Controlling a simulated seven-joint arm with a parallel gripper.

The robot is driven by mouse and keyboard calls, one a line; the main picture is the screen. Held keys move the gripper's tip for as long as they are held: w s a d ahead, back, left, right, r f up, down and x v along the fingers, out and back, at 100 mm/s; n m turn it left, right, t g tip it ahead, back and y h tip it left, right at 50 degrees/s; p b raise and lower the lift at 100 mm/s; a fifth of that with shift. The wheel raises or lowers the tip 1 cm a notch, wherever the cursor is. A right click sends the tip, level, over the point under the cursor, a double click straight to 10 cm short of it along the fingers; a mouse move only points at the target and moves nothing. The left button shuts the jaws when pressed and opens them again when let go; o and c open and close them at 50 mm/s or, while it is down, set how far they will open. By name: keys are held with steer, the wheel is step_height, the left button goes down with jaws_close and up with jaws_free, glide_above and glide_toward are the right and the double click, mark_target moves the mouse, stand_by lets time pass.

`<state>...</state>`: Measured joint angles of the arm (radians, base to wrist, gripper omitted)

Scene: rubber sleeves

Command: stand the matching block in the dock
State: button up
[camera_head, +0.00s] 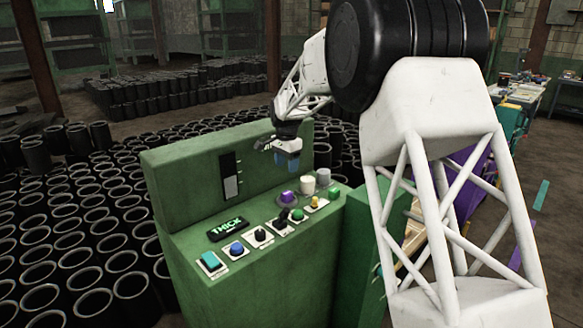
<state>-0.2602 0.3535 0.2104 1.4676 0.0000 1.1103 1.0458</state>
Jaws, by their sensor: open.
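A green console (265,262) carries a small screen (229,228) that reads "THICK" in green letters. A purple piece (288,197) sits on a dark round base on the console's top. A white cylinder (307,186) stands upright to its right, and a grey cylinder (324,177) stands behind that. I cannot tell which of these, if any, is the matching block or the dock. My gripper (287,161) has blue fingertips and hangs above the console, near its back panel, over the area of the purple piece. It is open, and nothing shows between its fingers.
Many black rubber sleeves (75,257) stand on the floor left and behind.

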steer(key=s+d+r+n, duration=0.1)
steer(key=s+d+r, duration=0.35)
steer(key=s, duration=0.45)
steer(key=s+d+r+n+t, duration=0.1)
steer(key=s+d+r+n, duration=0.15)
steer(key=s+d, duration=0.5)
steer(key=s+d+r+n, duration=0.1)
steer(key=s+d+r, duration=0.35)
steer(key=s, duration=0.65)
steer(key=s+d+f+n, duration=0.1)
steer(key=s+d+f, duration=0.1)
steer(key=s, duration=0.8)
steer(key=s+d+f+n+t, duration=0.1)
steer(key=s+d+f+n, duration=0.1)
steer(key=s, duration=0.9)
steer(key=s+d+f+n, duration=0.1)
steer(key=s+d+f, duration=0.1)
steer(key=s, duration=0.9)
steer(key=shift+d+f+t, duration=0.3)
steer(key=shift+d, duration=0.5)
